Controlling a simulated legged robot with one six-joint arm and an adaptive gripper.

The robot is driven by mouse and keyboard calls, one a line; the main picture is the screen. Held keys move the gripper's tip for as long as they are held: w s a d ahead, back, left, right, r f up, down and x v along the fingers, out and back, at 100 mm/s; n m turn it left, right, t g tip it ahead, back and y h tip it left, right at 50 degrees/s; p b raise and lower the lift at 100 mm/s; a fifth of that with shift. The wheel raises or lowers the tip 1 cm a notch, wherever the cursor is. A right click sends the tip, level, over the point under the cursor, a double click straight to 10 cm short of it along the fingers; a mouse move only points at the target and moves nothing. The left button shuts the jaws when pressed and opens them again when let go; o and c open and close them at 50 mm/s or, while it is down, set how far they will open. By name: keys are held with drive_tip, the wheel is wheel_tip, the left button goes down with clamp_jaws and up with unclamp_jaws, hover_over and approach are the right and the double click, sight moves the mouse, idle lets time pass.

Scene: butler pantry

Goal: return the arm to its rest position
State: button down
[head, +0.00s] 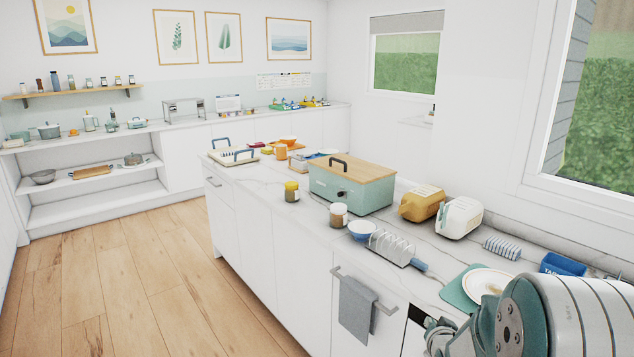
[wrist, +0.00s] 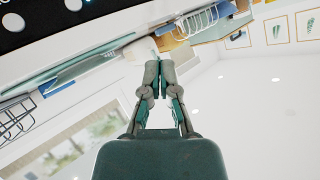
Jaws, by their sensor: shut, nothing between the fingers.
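My gripper (wrist: 158,75) points away from the wrist camera with its fingertips together and nothing between them. It is shut. In the head view my arm fills the lower right corner, folded close over the near end of the island counter (head: 408,277). Part of the hand shows low beside the arm's big joint, and its fingertips cannot be made out there. A white plate (head: 487,283) on a green mat lies on the counter just behind the arm. The wrist view is tilted, with the counter items along its top edge.
Near the arm stand a toast rack (head: 391,246), a blue container (head: 562,265), a white toaster (head: 459,218) and a yellow one (head: 421,203). A teal box with a wooden lid (head: 351,185) stands farther back. A grey towel (head: 357,310) hangs in front. The wooden floor (head: 150,290) is clear.

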drive_tip(key=s+a+r+n+g, duration=0.1)
drive_tip(key=s+a+r+g, duration=0.15)
drive_tip(key=s+r, duration=0.35)
drive_tip(key=s+a+r+n+g+y, duration=0.1)
drive_tip(key=s+a+r+n, duration=0.2)
drive_tip(key=s, duration=0.4)
drive_tip(key=s+a+r+g, duration=0.2)
drive_tip(key=s+a+r, duration=0.25)
drive_tip(key=s, duration=0.25)
drive_tip(key=s+a+r+n+g, duration=0.1)
drive_tip(key=s+n+g, duration=0.1)
drive_tip(key=s, duration=0.9)
drive_tip(key=shift+s+a+y, duration=0.2)
drive_tip(key=shift+a+y, duration=0.2)
drive_tip(key=shift+d+r, duration=0.1)
drive_tip(key=shift+d, duration=0.05)
